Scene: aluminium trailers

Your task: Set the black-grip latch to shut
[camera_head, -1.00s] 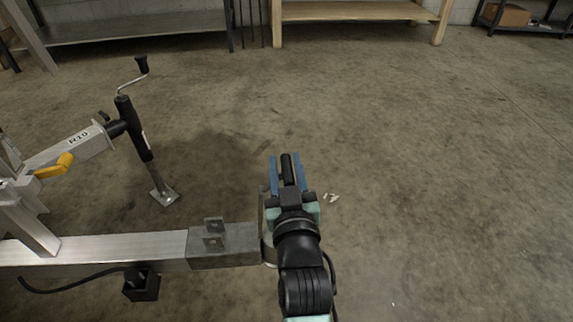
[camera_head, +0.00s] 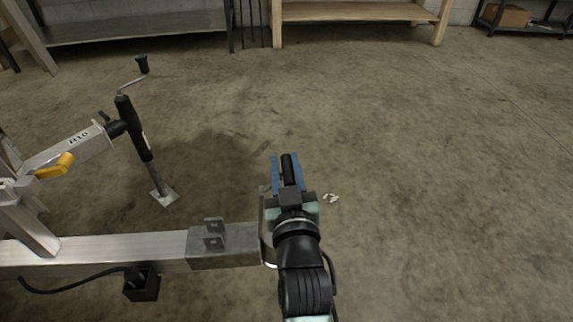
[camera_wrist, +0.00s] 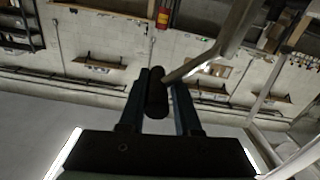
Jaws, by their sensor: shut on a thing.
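The black grip of the latch (camera_head: 288,170) stands between the two blue fingers of my gripper (camera_head: 286,160), past the right end of the trailer's metal beam. In the wrist view the grip (camera_wrist: 156,93) sits between the fingers (camera_wrist: 157,78), which are shut on it. A bare metal rod (camera_wrist: 222,47) runs from the grip up and to the right there. In the head view a thin metal strip (camera_head: 263,217) shows beside my wrist at the beam's end. My wrist hides most of the latch's lower part, so how far it is turned is hard to tell.
The aluminium beam (camera_head: 110,247) with a steel end block (camera_head: 222,246) lies left of my arm. A crank jack (camera_head: 137,135) and a yellow handle (camera_head: 55,167) stand further left. Small pale scraps (camera_head: 331,198) lie on the floor. The floor to the right is clear.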

